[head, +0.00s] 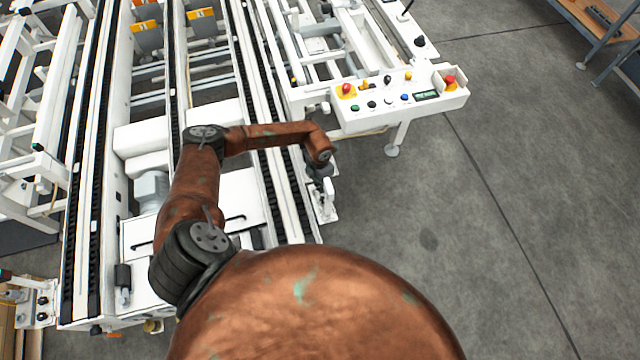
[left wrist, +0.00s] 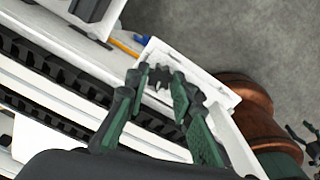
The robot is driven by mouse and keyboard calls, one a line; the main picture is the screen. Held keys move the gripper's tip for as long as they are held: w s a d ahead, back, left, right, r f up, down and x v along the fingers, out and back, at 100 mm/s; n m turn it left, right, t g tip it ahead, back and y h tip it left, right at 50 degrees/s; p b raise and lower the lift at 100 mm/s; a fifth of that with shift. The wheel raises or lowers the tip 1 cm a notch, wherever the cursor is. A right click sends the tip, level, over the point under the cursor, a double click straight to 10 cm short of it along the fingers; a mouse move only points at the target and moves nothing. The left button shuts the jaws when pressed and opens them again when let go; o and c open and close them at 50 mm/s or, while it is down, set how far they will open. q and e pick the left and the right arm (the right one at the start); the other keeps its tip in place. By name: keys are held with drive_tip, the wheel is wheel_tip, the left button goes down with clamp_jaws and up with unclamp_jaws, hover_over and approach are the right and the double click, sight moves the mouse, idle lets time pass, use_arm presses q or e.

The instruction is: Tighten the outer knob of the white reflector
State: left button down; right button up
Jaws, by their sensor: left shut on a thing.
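The white reflector (head: 325,206) is a small white bracket on the right side of the conveyor frame, below the control panel. In the left wrist view it shows as a white plate (left wrist: 215,88) behind the fingers. My left gripper (head: 320,172) reaches down to it from above; in the left wrist view its green-and-black fingers (left wrist: 158,92) are closed around a small dark lobed knob (left wrist: 160,76) on the bracket. The fingers and the arm hide part of the knob. In the head view the knob cannot be made out.
A white control panel (head: 400,102) with coloured buttons juts out just above the reflector. Conveyor rails with black chains (head: 278,190) run alongside on the left. The grey floor (head: 500,220) to the right is clear. A workbench (head: 600,25) stands at the top right.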

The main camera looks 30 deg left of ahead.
use_arm(q)
drive_tip(key=shift+m+b, duration=0.35)
drive_tip(key=shift+m, duration=1.15)
drive_tip(key=c, duration=2)
unclamp_jaws()
drive_tip(key=o, duration=0.3)
drive_tip(key=shift+o, duration=0.2)
